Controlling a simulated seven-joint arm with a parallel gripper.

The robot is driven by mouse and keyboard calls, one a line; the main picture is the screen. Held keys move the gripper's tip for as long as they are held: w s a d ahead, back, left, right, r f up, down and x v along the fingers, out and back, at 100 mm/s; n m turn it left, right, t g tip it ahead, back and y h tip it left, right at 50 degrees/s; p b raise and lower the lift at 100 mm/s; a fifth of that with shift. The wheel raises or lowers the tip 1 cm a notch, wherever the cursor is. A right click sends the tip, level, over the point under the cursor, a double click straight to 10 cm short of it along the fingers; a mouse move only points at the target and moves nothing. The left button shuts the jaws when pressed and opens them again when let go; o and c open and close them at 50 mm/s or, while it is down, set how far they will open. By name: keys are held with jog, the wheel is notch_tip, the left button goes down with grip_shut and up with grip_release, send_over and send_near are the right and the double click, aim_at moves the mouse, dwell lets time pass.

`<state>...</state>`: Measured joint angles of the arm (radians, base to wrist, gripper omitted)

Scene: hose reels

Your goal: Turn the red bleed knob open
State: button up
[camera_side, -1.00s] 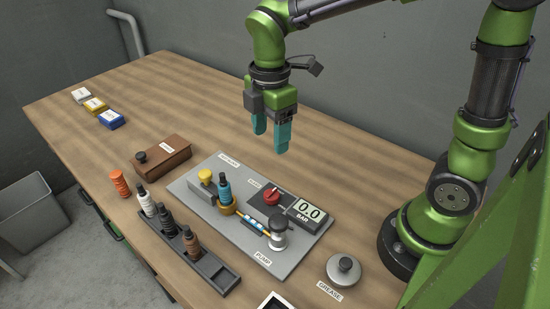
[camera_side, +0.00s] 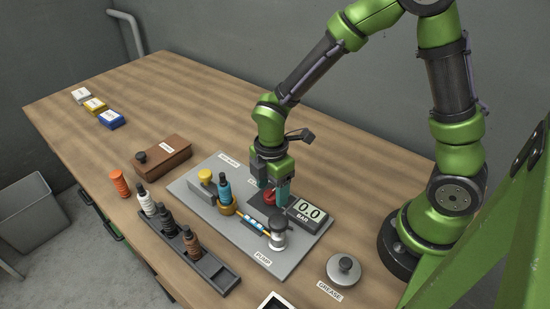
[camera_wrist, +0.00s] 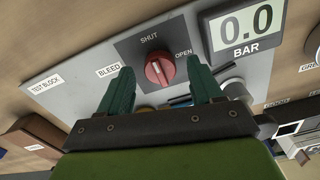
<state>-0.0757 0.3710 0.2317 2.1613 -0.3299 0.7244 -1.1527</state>
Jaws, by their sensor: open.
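The red bleed knob (camera_wrist: 159,69) sits on a dark square plate marked SHUT and OPEN. Its white line points toward SHUT. In the side view the knob (camera_side: 269,197) is partly hidden by my fingers. My gripper (camera_side: 273,190) is right above the knob, pointing down. In the wrist view my gripper (camera_wrist: 160,76) is open, with one teal finger to each side of the knob. I cannot tell whether the fingertips reach down beside it. The gauge (camera_wrist: 243,26) beside the knob reads 0.0 BAR.
The grey test block (camera_side: 205,212) also carries a yellow knob (camera_side: 205,175), a blue-topped hose fitting (camera_side: 224,188) and the pump (camera_side: 279,235). A rack (camera_side: 216,268) with several fittings stands in front. A brown box (camera_side: 164,155) lies to the left.

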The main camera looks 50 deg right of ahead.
jog(key=shift+f, duration=0.5)
jog(key=c, duration=1.1)
jog(key=shift+o, duration=0.2)
